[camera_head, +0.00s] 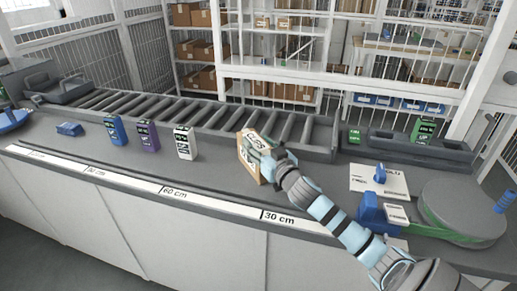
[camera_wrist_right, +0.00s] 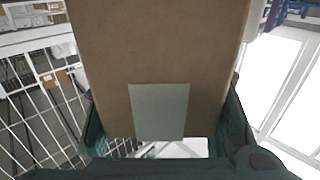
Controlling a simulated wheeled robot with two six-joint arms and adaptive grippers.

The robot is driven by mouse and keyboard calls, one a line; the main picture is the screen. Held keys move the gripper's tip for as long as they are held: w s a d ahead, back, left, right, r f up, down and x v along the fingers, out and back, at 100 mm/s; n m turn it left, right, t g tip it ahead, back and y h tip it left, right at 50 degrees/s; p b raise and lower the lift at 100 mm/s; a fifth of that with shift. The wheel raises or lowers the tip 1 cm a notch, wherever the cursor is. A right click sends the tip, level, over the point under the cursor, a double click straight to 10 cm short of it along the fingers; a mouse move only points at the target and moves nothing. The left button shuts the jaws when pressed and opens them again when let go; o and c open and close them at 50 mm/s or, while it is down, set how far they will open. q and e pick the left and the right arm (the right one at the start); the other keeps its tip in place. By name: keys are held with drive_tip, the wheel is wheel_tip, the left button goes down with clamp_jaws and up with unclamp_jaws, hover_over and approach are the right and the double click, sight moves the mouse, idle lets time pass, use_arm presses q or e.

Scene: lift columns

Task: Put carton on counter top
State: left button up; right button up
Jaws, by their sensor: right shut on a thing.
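A brown carton (camera_head: 246,160) with a white printed label is at the middle of the grey counter top (camera_head: 215,178). My right gripper (camera_head: 262,150) is shut on the carton from its right side. The carton is tilted in the head view, and I cannot tell whether its bottom touches the counter. In the right wrist view the carton (camera_wrist_right: 160,50) fills the middle, between the dark fingers of the right gripper (camera_wrist_right: 165,125). A grey-green patch shows on its near face. My left gripper is not in view.
A roller conveyor (camera_head: 190,108) runs along the back of the counter. Blue, purple and white boxes (camera_head: 148,136) stand to the left. A white sheet (camera_head: 379,181), a blue dispenser (camera_head: 372,211) and a round grey turntable (camera_head: 463,208) lie to the right. A measuring strip (camera_head: 175,191) marks the front edge.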

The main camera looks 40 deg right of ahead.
drive_tip(key=o, duration=1.6)
drive_tip(key=s, duration=0.4)
drive_tip(key=s+a+p, duration=0.1)
drive_tip(key=s, duration=0.3)
drive_tip(key=s+a, duration=0.1)
drive_tip(key=s, duration=0.2)
drive_tip(key=shift+s, duration=0.4)
